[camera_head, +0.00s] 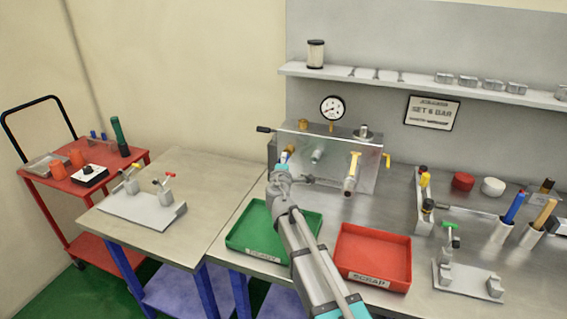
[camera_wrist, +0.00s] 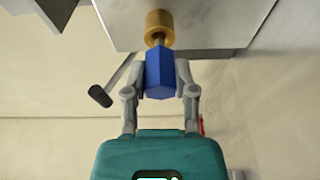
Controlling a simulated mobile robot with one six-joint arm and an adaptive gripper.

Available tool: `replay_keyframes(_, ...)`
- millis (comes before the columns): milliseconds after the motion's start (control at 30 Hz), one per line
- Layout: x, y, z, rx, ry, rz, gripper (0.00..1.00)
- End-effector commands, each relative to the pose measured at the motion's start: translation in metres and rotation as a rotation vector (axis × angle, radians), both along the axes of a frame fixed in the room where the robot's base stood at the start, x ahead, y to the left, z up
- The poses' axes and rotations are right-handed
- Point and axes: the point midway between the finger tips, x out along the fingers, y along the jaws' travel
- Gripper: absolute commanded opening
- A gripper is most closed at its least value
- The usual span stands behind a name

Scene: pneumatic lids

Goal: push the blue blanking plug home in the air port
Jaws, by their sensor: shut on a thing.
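The blue blanking plug (camera_wrist: 159,75) is a blue faceted block held between the two grey fingers of my gripper (camera_wrist: 161,68) in the wrist view. A brass cylindrical fitting (camera_wrist: 158,23), which looks like the air port, lines up with the plug's far end. A narrow tan neck shows between the blue body and the brass; I cannot tell how deep the plug sits. In the head view my gripper (camera_head: 282,168) is at the left front of the clear-covered panel (camera_head: 337,178), and the plug shows as a small blue patch (camera_head: 284,157).
A lever with a black knob (camera_head: 263,130) sticks out left of the panel, close to my gripper. A green tray (camera_head: 236,243) and a red scrap tray (camera_head: 408,262) lie on the bench below. A gauge (camera_head: 333,108) stands behind.

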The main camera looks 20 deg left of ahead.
Motion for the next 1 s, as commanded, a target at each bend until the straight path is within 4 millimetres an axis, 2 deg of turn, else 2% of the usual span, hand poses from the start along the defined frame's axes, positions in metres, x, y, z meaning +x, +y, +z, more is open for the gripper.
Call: replay_keyframes(1000, 0.016, 0.0, 0.0, 0.0, 0.0, 0.0, 0.0)
